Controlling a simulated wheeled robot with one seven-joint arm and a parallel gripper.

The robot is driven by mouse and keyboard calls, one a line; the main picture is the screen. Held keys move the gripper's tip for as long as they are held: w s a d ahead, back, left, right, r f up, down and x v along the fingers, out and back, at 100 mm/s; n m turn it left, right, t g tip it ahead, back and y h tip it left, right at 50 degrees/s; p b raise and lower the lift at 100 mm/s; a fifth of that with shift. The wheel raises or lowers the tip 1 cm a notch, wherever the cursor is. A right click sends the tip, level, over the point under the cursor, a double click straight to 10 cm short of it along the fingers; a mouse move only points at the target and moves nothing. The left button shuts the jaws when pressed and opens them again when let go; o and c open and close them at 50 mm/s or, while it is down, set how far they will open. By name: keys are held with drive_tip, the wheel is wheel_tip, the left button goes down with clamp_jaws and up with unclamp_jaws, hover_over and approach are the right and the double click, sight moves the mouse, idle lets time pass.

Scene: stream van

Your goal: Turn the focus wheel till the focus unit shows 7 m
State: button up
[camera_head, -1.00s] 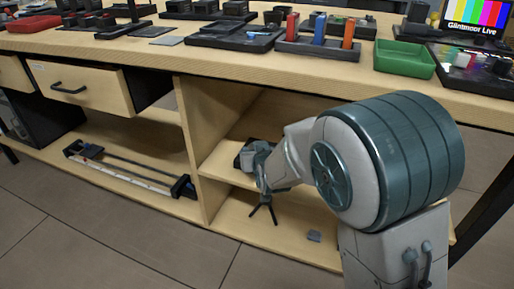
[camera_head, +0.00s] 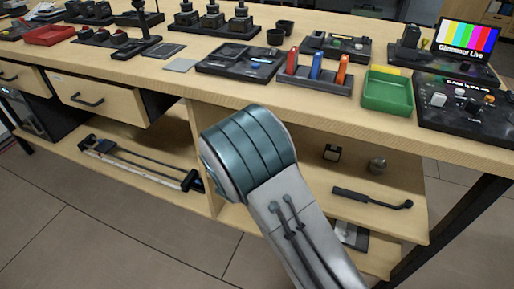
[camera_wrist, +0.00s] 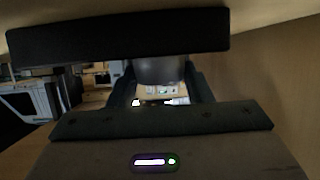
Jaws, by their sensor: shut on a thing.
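My gripper (camera_wrist: 160,88) is shut on a grey, rounded part (camera_wrist: 158,70) in the wrist view. I take this part to be the focus wheel, but only its lower edge shows between the two dark fingers. A wide black bar (camera_wrist: 115,32) crosses the view above it and hides the rest. In the head view my own arm covers the gripper and whatever it holds, within the open shelf space under the bench. No readout of the focus unit can be read in either view.
The bench top (camera_head: 170,70) holds a green tray (camera_head: 387,92), upright red, blue and orange pieces in a rack (camera_head: 313,88), and a colour-bar monitor (camera_head: 467,38). A wooden divider stands left of my arm.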

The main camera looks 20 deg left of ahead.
drive_tip(key=shift+m+h+p, duration=0.5)
drive_tip(key=shift+h+p, duration=0.1)
drive_tip(key=shift+p, duration=0.25)
drive_tip(key=o, duration=1)
drive_tip(key=shift+c, duration=0.2)
drive_tip(key=p+v, duration=0.3)
drive_tip(key=v, duration=1)
drive_tip(key=shift+s+r, duration=0.25)
drive_tip(key=shift+s, duration=0.05)
drive_tip(key=shift+a, duration=0.15)
